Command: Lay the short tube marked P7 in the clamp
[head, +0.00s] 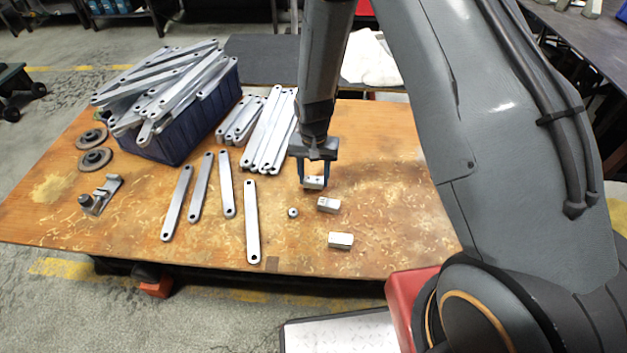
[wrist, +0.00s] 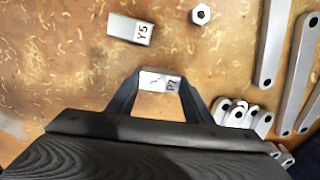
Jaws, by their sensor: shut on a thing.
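The short tube marked P7 (wrist: 158,81) is a small silvery block between my gripper's fingers; it also shows in the head view (head: 314,182). My gripper (head: 311,184) is shut on it, one finger at each end, over the right part of the wooden table. I cannot tell whether the tube touches the table. A small metal fixture with a dark round knob, which looks like the clamp (head: 101,195), sits at the table's left, well away from my gripper. Another short tube, marked Y5 (wrist: 131,29), lies close to my gripper, also in the head view (head: 328,204).
A third short block (head: 340,240) and a hex nut (head: 293,212) lie near the front. Several flat bars (head: 228,185) lie between my gripper and the clamp. A dark blue crate (head: 205,118) heaped with bars stands behind. Two round discs (head: 95,159) lie behind the clamp.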

